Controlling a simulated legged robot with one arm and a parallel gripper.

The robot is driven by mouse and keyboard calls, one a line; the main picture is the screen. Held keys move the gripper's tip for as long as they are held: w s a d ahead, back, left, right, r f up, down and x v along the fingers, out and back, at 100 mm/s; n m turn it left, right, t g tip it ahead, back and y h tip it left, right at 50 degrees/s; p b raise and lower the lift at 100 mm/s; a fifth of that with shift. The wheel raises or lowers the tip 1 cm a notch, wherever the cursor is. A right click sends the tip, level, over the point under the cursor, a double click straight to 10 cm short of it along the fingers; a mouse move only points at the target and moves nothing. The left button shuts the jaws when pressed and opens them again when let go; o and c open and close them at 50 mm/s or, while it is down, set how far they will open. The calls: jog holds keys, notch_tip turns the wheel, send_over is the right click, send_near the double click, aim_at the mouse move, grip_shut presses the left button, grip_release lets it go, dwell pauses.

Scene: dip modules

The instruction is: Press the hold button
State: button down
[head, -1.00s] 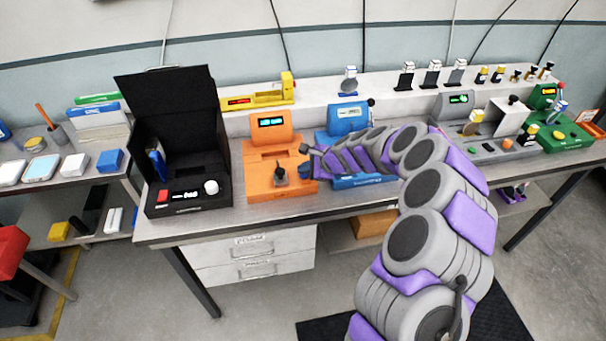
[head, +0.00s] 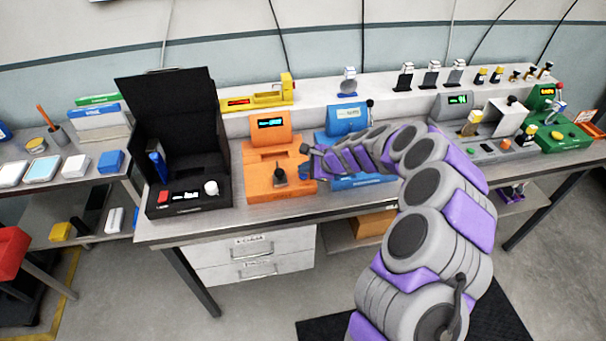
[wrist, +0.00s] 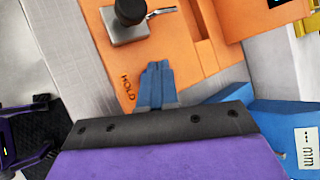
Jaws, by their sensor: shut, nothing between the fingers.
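The orange module (head: 281,185) stands on the bench, with a lit display (head: 270,122) on its raised back and a black-knobbed lever on a metal plate (head: 280,176). In the wrist view its orange face (wrist: 118,70) carries the dark word "HOLD" (wrist: 128,87). My gripper (wrist: 157,68) is shut and empty, its blue-grey fingertips over the orange face just right of that word. The hold button itself does not show; the fingers may cover it. I cannot tell whether the tips touch the surface. In the head view the gripper is small at the module's right edge.
A blue module (head: 347,118) stands close on the right, partly behind my arm. A black box with a raised lid (head: 170,100) stands on the left. A grey module (head: 455,102) and a green module (head: 567,138) are farther right. A yellow device (head: 255,97) sits on the shelf behind.

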aim_at(305, 177)
jog(key=shift+r, duration=0.1)
notch_tip(305, 177, up, 6)
jog(key=p, duration=0.5)
dwell(0.4)
jog(key=s+r+n+g, duration=0.2)
jog(key=s+r+n, duration=0.4)
jog(key=s, duration=0.4)
jog(key=s+r+n+g, duration=0.2)
jog(key=s+r+n, duration=0.2)
jog(key=s+r, duration=0.5)
jog(key=s+d+n+g+h, duration=0.1)
jog(key=s+d+h, duration=0.1)
jog(key=s+d, duration=0.4)
jog(key=s+d+f+n+h, duration=0.1)
jog(key=s+d, duration=0.5)
jog(key=s, duration=0.8)
jog(key=s+d+n+g+h, duration=0.1)
jog(key=s+d+n+h, duration=0.2)
jog(key=s+d, duration=0.3)
jog(key=s+h, duration=0.1)
jog(key=s, duration=0.3)
jog(key=shift+s+d+f+g+h, duration=0.15)
jog(key=shift+d+f+g+h, duration=0.15)
jog(key=shift+h, duration=0.1)
